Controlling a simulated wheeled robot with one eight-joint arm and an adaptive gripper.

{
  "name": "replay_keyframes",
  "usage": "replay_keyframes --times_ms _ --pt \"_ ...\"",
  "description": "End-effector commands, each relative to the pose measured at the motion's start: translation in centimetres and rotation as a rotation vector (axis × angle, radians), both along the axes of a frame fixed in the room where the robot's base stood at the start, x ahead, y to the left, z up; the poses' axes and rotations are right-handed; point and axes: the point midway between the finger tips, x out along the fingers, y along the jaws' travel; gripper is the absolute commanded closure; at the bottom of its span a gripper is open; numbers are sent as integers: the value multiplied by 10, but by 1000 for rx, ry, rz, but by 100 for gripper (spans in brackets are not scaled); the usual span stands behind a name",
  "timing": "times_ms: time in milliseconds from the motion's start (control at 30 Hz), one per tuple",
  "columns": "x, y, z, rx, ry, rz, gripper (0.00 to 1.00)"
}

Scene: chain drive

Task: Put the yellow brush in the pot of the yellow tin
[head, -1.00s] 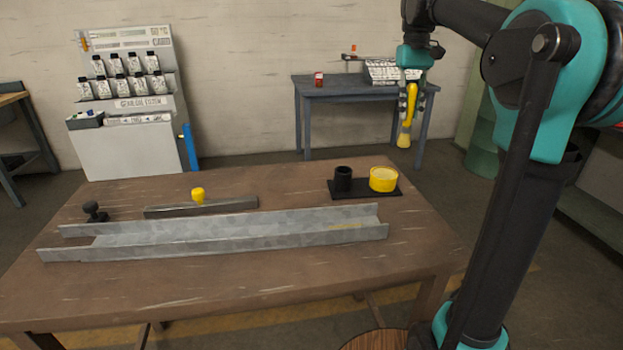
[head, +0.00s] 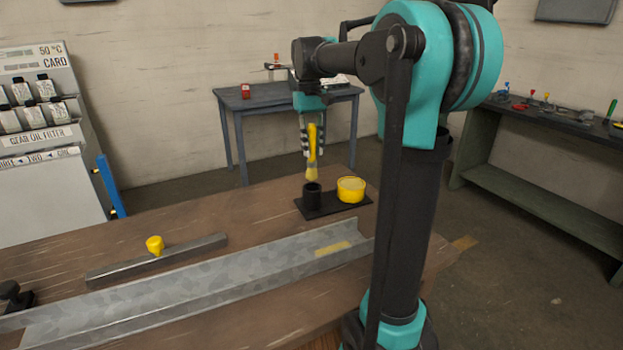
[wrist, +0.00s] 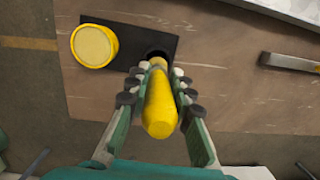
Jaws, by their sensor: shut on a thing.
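My gripper (head: 314,140) is shut on the yellow brush (head: 312,150), whose pale bristles point down. The brush hangs nearly upright, with its tip just above or at the mouth of the black pot (head: 312,196). Whether the tip is inside the pot I cannot tell. The yellow tin (head: 351,190) stands to the right of the pot on the same black tray (head: 333,209). In the wrist view, the brush handle (wrist: 159,110) lies between my fingers (wrist: 157,100), pointing at the dark pot opening (wrist: 157,54), partly hidden; the tin (wrist: 95,45) is to its left.
A long grey metal channel (head: 200,285) lies across the workbench (head: 230,210). Behind it are a metal bar (head: 180,255) and a yellow-knobbed thing (head: 155,244). A blue-grey table (head: 240,103) stands behind. Bare wood lies left of the tray.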

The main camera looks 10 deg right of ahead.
Motion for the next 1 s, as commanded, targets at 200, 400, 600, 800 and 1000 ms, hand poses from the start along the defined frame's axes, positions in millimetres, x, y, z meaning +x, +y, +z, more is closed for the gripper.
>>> replay_keyframes --times_ms 200,400,600,800,1000 --pt "0 0 -46 0 0 0 100" --pt "0 0 -62 0 0 0 100" --pt "1 0 -81 0 0 0 100" --pt "0 0 -100 0 0 0 100" --pt "0 0 -99 0 0 0 100"
